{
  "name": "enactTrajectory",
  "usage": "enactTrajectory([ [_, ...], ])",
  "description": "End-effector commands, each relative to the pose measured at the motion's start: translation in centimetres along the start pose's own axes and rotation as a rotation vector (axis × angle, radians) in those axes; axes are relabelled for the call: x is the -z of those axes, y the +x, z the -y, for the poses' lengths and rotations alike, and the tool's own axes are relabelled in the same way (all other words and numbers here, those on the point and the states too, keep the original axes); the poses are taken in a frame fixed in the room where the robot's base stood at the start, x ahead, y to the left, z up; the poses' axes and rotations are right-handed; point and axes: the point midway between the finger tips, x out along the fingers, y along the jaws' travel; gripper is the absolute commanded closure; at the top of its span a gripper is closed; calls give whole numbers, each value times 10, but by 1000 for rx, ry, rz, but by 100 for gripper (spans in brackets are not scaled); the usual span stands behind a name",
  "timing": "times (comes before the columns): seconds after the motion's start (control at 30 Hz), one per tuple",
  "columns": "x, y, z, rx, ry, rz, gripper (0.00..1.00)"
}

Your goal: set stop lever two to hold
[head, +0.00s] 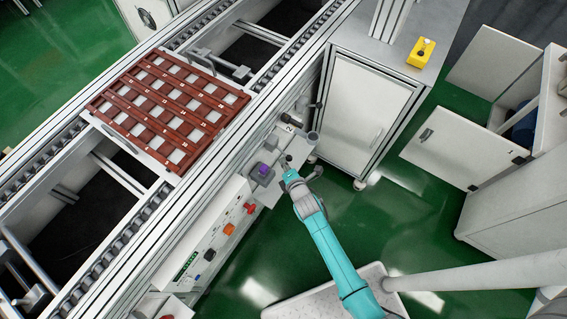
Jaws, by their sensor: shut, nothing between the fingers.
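A plate marked "2" (290,128) sits on the front side of the conveyor, at the middle of the head view. Beside it is a grey rod-like part that looks like stop lever two (312,136); its setting is too small to read. My gripper (286,160), at the end of the teal arm, is shut and empty. It is just below the marked plate in the picture, close to the lever. I cannot tell whether it touches the lever, and the arm's wrist hides part of the area.
A dark box with a purple top (262,170) is close left of my gripper. A control panel (205,245) with coloured knobs lies lower left. A red-brown tray (168,108) rests on the conveyor. A white cabinet (365,105) stands right; green floor is open below it.

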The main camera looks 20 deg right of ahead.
Motion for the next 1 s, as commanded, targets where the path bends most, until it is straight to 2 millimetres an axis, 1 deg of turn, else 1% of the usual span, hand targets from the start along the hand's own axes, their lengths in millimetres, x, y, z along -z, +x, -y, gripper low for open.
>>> enactTrajectory([
  [0.27,-4,-3,-4,27,-17,6,100],
  [0.47,-6,-7,-13,78,-54,6,100],
  [0.9,-16,-21,-40,424,-282,6,100],
  [0.97,-17,-22,-42,473,-314,6,100],
  [1.0,-17,-23,-41,487,-321,5,100],
])
